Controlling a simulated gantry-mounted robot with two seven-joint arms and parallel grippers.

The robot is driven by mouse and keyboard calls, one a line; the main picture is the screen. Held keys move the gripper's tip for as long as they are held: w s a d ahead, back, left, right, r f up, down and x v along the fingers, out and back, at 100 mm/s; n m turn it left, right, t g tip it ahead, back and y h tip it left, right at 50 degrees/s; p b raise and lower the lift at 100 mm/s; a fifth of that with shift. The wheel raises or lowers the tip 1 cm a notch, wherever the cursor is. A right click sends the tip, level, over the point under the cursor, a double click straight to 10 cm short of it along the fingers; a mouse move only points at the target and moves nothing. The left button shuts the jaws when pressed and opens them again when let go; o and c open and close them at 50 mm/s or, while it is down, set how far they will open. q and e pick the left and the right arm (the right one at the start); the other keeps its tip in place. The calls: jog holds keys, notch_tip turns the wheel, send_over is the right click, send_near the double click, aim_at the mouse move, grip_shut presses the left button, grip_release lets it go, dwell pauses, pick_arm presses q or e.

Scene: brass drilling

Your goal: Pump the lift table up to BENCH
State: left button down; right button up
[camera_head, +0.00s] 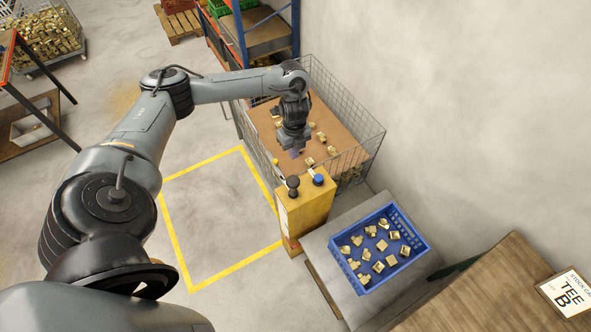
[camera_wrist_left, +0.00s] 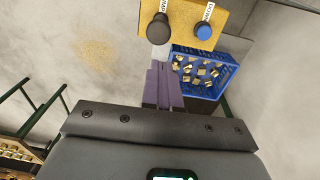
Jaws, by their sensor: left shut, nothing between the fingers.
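The lift table (camera_head: 323,249) is a grey platform carrying a blue crate (camera_head: 425,243) of brass fittings. A yellow control post (camera_head: 304,211) stands at its left end. On its top are a black knob (camera_head: 293,183) and a blue knob (camera_head: 318,179), each with a small white label. In the left wrist view the black knob (camera_wrist_left: 160,27) is ahead of the fingers and the blue knob (camera_wrist_left: 203,31) is right of it. My left gripper (camera_head: 295,152) points down beyond the post, apart from the knobs. Its purple fingers (camera_wrist_left: 160,68) are shut and empty. My right gripper is out of view.
A wire-mesh cage (camera_head: 362,153) with a brown sheet and brass parts stands behind the post. A wooden bench (camera_head: 480,285) with a "TEE B" card (camera_head: 572,293) is at lower right. Yellow-taped floor (camera_head: 215,215) left of the post is clear.

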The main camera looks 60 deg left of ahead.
pick_arm(q)
jog(key=shift+f, duration=0.1)
dwell(0.3)
jog(key=b, duration=0.3)
send_over(293, 180)
jog(key=f, duration=0.8)
jog(key=shift+w+a+f, duration=0.15)
jog(key=shift+w+a, duration=0.05)
jog(key=shift+s+f+p, duration=0.1)
jog(key=shift+f+p, duration=0.3)
jog(key=shift+f, duration=2.35)
